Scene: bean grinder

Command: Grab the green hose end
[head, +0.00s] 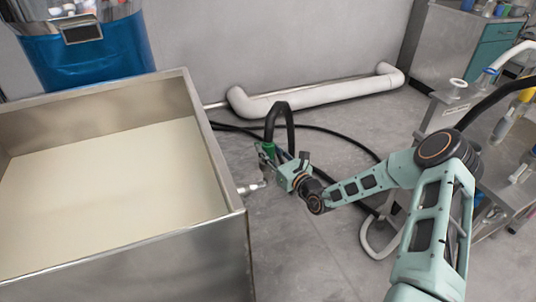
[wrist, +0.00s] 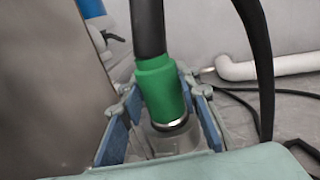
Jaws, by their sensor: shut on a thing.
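The green hose end (head: 268,149) is a green sleeve on a thick black hose, near the right side of the metal vat. In the wrist view the green hose end (wrist: 160,88) stands upright between the two blue-padded fingers. The black hose (wrist: 148,28) rises from its top, and a metal ring and a clear grey fitting show under it. My gripper (head: 273,158) is shut on the green hose end; it also shows in the wrist view (wrist: 162,120). The finger contact is partly hidden.
The steel vat (head: 222,170) with pale contents stands close on the left. A metal spout (head: 252,187) juts from its side. A white pipe (head: 320,94) runs along the wall. Black hoses (head: 345,140) cross the floor. A cluttered bench (head: 470,125) is at right.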

